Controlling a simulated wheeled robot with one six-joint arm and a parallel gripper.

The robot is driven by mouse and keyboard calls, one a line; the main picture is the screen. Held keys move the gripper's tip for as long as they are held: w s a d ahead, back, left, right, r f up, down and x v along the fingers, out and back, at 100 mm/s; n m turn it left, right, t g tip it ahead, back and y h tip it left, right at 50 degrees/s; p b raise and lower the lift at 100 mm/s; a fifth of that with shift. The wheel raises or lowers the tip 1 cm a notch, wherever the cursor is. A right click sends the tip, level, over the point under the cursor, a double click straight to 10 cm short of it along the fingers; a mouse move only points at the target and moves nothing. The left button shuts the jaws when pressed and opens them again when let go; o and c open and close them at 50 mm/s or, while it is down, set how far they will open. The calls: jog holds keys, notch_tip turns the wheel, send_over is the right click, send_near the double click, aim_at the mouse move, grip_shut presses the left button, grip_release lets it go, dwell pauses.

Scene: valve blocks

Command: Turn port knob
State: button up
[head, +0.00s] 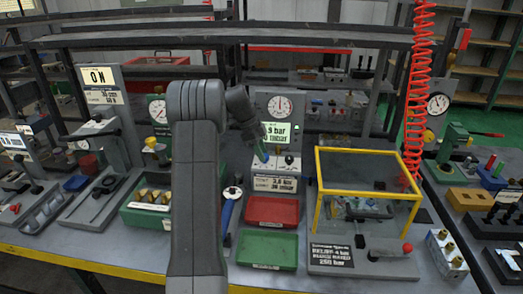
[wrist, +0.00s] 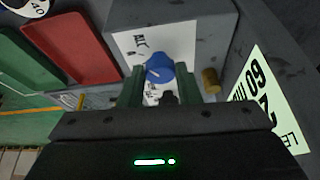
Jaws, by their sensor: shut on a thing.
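The blue port knob (wrist: 160,69) sits on a white label plate (wrist: 138,43) on the grey valve block (wrist: 205,35). My gripper (wrist: 158,84) is shut on the knob, with one green finger on each side of it. The knob's pale pointer mark shows between the fingers. In the head view my gripper (head: 262,152) reaches down to the front of the block, below the pressure display (head: 280,133). My arm and fingers cover most of the knob there.
A brass fitting (wrist: 211,80) stands just right of the fingers in the wrist view. A red tray (head: 271,212) and a green tray (head: 268,250) lie in front of the block. A yellow-framed clear guard (head: 368,190) stands to the right.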

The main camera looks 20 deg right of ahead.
jog(key=shift+m, duration=0.5)
jog(key=o, duration=1)
jog(key=v, duration=0.7)
jog(key=p+v, duration=0.1)
jog(key=v, duration=0.6)
jog(key=shift+w+d, duration=0.15)
jog(key=shift+d, duration=0.1)
jog(key=shift+f, duration=0.1)
jog(key=x, duration=1.3)
jog(key=shift+s+f+b, duration=0.2)
jog(key=shift+f+b, duration=0.15)
jog(key=shift+a+r, duration=0.1)
